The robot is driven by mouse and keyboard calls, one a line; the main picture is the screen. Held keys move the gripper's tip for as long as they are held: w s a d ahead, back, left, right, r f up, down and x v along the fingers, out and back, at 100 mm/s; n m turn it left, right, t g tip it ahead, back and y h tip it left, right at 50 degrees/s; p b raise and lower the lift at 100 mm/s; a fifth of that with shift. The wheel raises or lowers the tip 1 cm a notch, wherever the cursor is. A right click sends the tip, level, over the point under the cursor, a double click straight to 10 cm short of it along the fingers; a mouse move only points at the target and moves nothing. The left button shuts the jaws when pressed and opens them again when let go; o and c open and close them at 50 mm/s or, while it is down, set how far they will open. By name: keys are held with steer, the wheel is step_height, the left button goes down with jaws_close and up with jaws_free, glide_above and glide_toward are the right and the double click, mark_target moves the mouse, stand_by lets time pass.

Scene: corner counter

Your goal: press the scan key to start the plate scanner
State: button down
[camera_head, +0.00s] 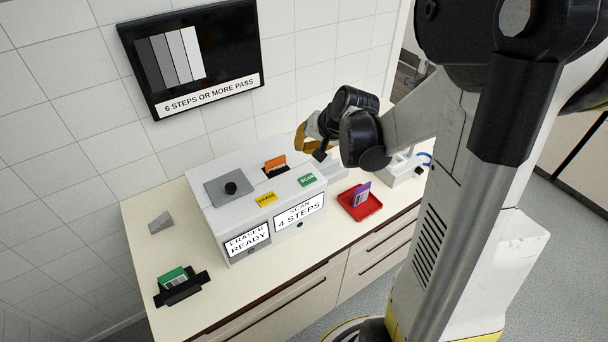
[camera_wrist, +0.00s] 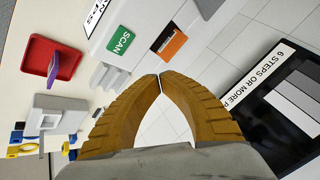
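The green SCAN key (camera_head: 307,180) is on the sloped front top of the white plate scanner (camera_head: 219,218). It also shows in the wrist view (camera_wrist: 120,40). Beside it, an orange plate (camera_head: 275,162) stands in a dark slot; the wrist view shows it too (camera_wrist: 173,44). The front display (camera_head: 299,212) reads "SCAN 4 STEPS". My gripper (camera_wrist: 160,77) has yellow-brown fingers that meet at the tips with nothing between them. In the head view it is above and behind the SCAN key, apart from it.
A yellow ERASE key (camera_head: 266,198) is left of SCAN. Another display (camera_head: 247,241) reads "ERASER READY". A wall screen (camera_head: 196,54) reads "6 STEPS OR MORE PASS". A red tray (camera_head: 373,208) holds a purple plate (camera_head: 361,194); a green plate (camera_head: 173,277) sits at front left.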

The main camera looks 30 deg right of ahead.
steer(key=shift+f, duration=0.1)
steer(key=b, duration=0.7)
glide_toward(300, 175)
steer(key=x, duration=0.5)
steer(key=shift+w+a, duration=0.1)
steer(key=shift+w, duration=0.4)
stand_by(0.3)
steer(key=shift+f+b, duration=0.35)
steer(key=shift+b, duration=0.15)
steer(key=shift+f+b, duration=0.4)
steer(key=shift+b, duration=0.05)
stand_by(0.4)
steer(key=shift+r, duration=0.15)
steer(key=shift+r+p, duration=0.65)
steer(key=shift+r, duration=0.05)
